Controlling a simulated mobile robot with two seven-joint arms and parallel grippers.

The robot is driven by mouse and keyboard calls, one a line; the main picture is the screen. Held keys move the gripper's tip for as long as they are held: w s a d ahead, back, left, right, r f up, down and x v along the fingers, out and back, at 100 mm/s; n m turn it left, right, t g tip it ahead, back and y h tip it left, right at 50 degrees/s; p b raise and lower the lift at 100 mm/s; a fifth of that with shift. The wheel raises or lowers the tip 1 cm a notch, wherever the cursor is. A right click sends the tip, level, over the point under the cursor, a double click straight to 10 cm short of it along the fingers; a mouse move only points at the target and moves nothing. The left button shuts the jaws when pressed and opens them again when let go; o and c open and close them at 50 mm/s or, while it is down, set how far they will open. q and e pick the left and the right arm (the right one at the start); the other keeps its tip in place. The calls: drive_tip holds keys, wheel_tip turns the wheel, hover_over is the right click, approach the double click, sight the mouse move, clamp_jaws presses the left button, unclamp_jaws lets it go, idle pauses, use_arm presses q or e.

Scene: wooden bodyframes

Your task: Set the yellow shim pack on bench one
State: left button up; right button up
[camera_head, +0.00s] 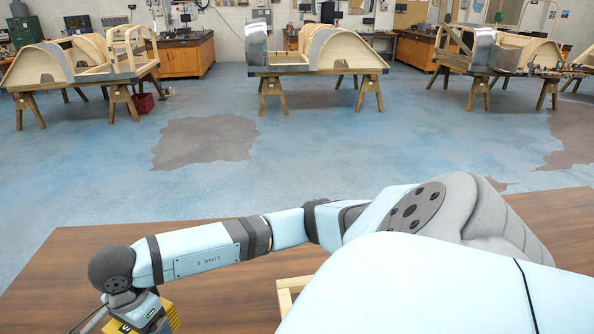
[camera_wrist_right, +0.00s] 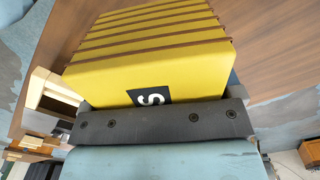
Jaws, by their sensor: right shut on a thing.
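The yellow shim pack (camera_wrist_right: 155,60) fills the middle of the right wrist view. It is a yellow block with several thin brown layers and a black label with a white letter. My right gripper (camera_wrist_right: 162,120) is shut on it; a dark jaw bar crosses the near face of the pack. In the head view the pack (camera_head: 168,318) shows only in part at the bottom left, beside my right wrist. A brown wooden bench top (camera_head: 235,265) lies beneath; whether the pack touches it I cannot tell. My left gripper is not in view.
A pale wooden frame or box (camera_head: 287,292) stands on the bench top, partly hidden by my arm; a pale wooden piece (camera_wrist_right: 52,92) shows in the right wrist view. Several wooden bodyframes on trestles (camera_head: 318,62) stand across the blue floor. The bench top's left part looks clear.

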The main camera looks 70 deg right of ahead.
drive_tip(key=m, duration=0.1)
drive_tip(key=m+b, duration=0.1)
drive_tip(key=m, duration=0.1)
drive_tip(key=m+b, duration=0.1)
drive_tip(key=shift+w+r, duration=0.3)
drive_tip(key=shift+w, duration=0.05)
drive_tip(key=m+b, duration=0.1)
drive_tip(key=m, duration=0.2)
drive_tip(key=r+m+b, duration=0.1)
drive_tip(key=m, duration=0.1)
drive_tip(key=r+m+b, duration=0.1)
drive_tip(key=m+b, duration=0.1)
drive_tip(key=m, duration=0.1)
drive_tip(key=shift+w+d+m, duration=0.15)
drive_tip(key=shift+d+m, duration=0.1)
drive_tip(key=shift+m, duration=0.05)
drive_tip(key=m, duration=0.1)
drive_tip(key=m+b, duration=0.1)
drive_tip(key=shift+d+r+m, duration=0.1)
drive_tip(key=shift+r+m, duration=0.2)
drive_tip(key=shift+r, duration=0.1)
drive_tip(key=shift+r+m, duration=0.35)
drive_tip(key=shift+m, duration=0.35)
wheel_tip(320, 180, down, 15)
drive_tip(key=shift+f+b, duration=0.1)
drive_tip(key=shift+b, duration=0.55)
drive_tip(key=shift+f, duration=2.45)
drive_tip(key=shift+f+b, duration=0.2)
drive_tip(key=shift+b, duration=0.1)
drive_tip(key=o, duration=0.9)
